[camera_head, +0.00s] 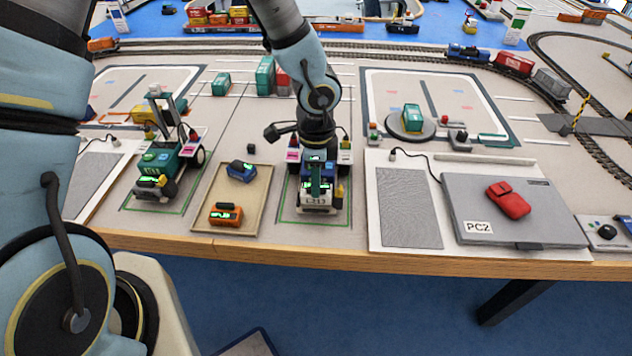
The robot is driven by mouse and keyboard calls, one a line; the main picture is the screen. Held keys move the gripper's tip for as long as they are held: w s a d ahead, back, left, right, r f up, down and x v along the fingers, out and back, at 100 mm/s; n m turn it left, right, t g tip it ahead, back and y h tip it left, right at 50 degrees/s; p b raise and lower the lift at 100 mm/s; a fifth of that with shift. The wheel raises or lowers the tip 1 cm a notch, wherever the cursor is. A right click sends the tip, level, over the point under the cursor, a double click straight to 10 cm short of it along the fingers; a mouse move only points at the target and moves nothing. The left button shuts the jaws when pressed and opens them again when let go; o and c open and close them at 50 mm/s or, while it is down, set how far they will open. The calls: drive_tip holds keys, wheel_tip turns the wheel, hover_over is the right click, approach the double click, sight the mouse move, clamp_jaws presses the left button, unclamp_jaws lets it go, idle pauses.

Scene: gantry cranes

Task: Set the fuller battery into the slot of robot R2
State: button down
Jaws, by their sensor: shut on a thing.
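A crane-like robot vehicle (322,199) with a white front plate stands in a green-outlined bay at the table's front. A teal vehicle (161,165) stands in a similar bay to its left. I cannot read which is R2. A blue battery (241,170) and an orange battery (226,214) with a green-lit display lie in a tan tray (205,207) between the vehicles. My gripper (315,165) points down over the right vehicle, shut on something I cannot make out. The gripper and arm hide much of that vehicle, including any slot.
A grey laptop-like unit (551,223) marked PC2, with a red object (508,199) on it, stands to the right. A round turntable (393,127) bears a teal container (411,117). Railway tracks run behind. The table's front edge (370,257) is close.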

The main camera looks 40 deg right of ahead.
drive_tip(key=shift+f+b, duration=0.65)
drive_tip(key=shift+f, duration=0.05)
idle(0.8)
drive_tip(key=c, duration=0.8)
unclamp_jaws()
wheel_tip(320, 180, up, 11)
drive_tip(key=w+a+r+n, duration=0.1)
drive_tip(key=w+a+n, duration=0.5)
drive_tip(key=a, duration=0.3)
drive_tip(key=w+a+r+n, duration=0.2)
drive_tip(key=w+a+n, duration=0.4)
drive_tip(key=a, duration=0.4)
drive_tip(key=a+r+n+t, duration=0.1)
drive_tip(key=a+r+n, duration=0.2)
drive_tip(key=a+n, duration=0.9)
drive_tip(key=w+a, duration=0.1)
drive_tip(key=a, duration=0.3)
drive_tip(key=shift+n+t, duration=0.3)
